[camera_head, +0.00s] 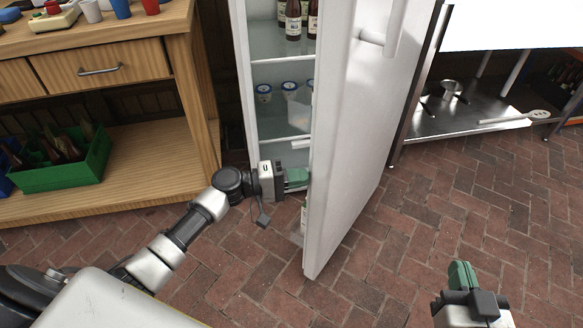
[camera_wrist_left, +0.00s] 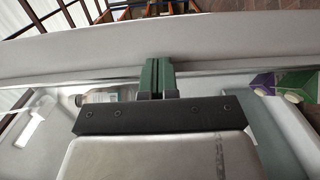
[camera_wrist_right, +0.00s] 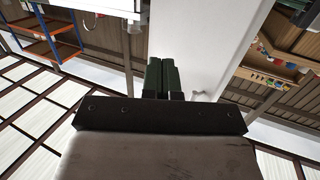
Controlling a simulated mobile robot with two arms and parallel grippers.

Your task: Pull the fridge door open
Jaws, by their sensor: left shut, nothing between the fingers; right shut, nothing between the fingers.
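The white fridge door (camera_head: 355,140) stands open, swung out to the right of the fridge cabinet (camera_head: 262,105), with its handle (camera_head: 385,35) on the outer face near the top. My left gripper (camera_head: 297,177) is shut and empty at the inner side of the door, near its free lower part. In the left wrist view the closed fingers (camera_wrist_left: 157,78) reach to the inner edge of the door (camera_wrist_left: 225,40); I cannot tell whether they touch it. My right gripper (camera_head: 462,275) is shut and empty, low over the brick floor to the right, apart from the door.
Bottles (camera_head: 293,20) and small tubs (camera_head: 264,92) stand on the fridge shelves. A wooden counter (camera_head: 185,60) with a green crate (camera_head: 62,160) is at the left. A metal table shelf (camera_head: 450,120) is at the right. Brick floor (camera_head: 440,215) is clear in front of it.

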